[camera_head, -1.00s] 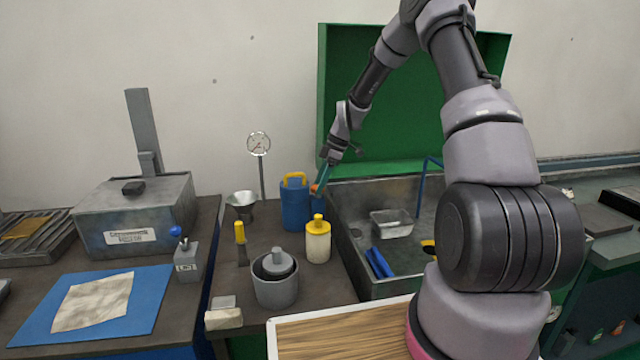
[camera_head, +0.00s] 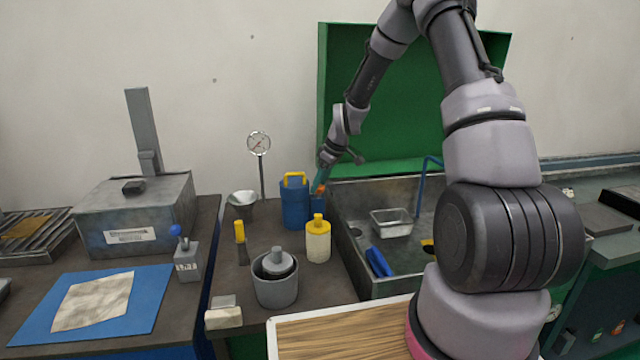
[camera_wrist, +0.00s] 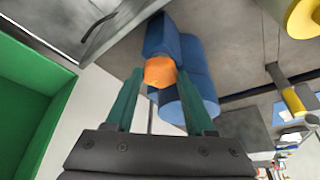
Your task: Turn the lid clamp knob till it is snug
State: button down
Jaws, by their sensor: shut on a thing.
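The orange knob (camera_wrist: 160,72) sits on a blue block (camera_wrist: 158,38) beside the blue canister (camera_wrist: 192,85) in the wrist view. My gripper (camera_wrist: 160,78) has its green fingers on either side of the knob and is shut on it. In the head view, my gripper (camera_head: 321,184) reaches down to the orange knob (camera_head: 320,190), just right of the blue canister (camera_head: 294,207) with its yellow handle. The fingers partly cover the knob there. How tight the knob is cannot be seen.
A yellow-topped bottle (camera_head: 318,240) stands in front of the canister. A metal sink tray (camera_head: 350,262) with blue items lies to the right, below a raised green panel (camera_head: 400,100). A funnel (camera_head: 242,200), a gauge (camera_head: 258,145) and a grey pot (camera_head: 276,290) stand left.

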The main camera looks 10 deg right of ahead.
dwell(0.4)
jog(key=shift+c, duration=1.3)
grip_release()
jog(key=v, duration=1)
jog(key=shift+s+r, duration=0.15)
jog(key=shift+r, duration=0.2)
jog(key=shift+d, duration=0.1)
